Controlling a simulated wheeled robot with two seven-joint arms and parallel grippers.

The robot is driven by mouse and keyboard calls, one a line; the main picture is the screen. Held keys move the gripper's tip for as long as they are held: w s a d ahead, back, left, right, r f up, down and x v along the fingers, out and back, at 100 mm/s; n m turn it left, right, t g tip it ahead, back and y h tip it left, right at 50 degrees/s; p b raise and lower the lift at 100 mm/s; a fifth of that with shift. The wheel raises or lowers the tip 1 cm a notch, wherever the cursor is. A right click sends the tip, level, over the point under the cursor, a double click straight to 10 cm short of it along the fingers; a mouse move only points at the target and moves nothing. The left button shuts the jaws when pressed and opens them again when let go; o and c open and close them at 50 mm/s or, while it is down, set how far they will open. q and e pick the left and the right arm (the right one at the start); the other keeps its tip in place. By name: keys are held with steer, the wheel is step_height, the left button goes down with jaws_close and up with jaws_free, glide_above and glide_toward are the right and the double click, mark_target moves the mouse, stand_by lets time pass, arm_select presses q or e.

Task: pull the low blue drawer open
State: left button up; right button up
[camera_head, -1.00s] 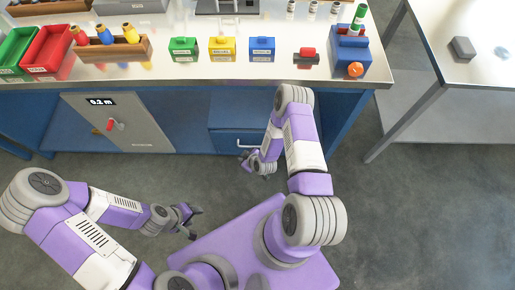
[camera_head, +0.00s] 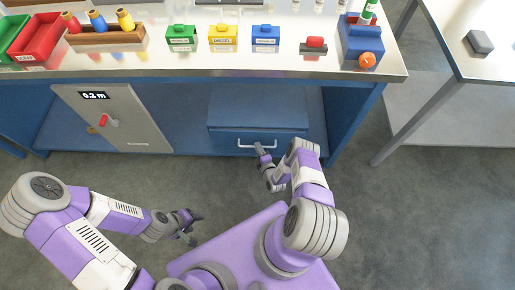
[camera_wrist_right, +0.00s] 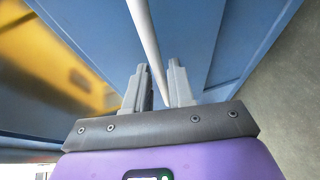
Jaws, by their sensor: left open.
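The low blue drawer (camera_head: 225,142) is at the lower middle of the blue bench in the head view, with a pale bar handle (camera_head: 246,147) across its front. My right gripper (camera_head: 261,150) is at the right part of this handle. In the right wrist view the handle bar (camera_wrist_right: 144,28) runs down between the two fingers of my right gripper (camera_wrist_right: 158,78). A small gap shows beside the bar, so the fingers look open around it; contact is unclear. My left gripper (camera_head: 193,226) is open and empty, low over the floor at left.
A grey cabinet door (camera_head: 135,120) with a red handle stands left of the drawer. The bench top (camera_head: 210,62) above carries coloured bins, a wooden bottle rack (camera_head: 108,38) and a blue block stand (camera_head: 362,45). A side table (camera_head: 440,110) is at right. Open floor lies in front.

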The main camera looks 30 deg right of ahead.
steer(key=shift+x, duration=0.85)
jaws_close()
steer(key=shift+s, duration=0.15)
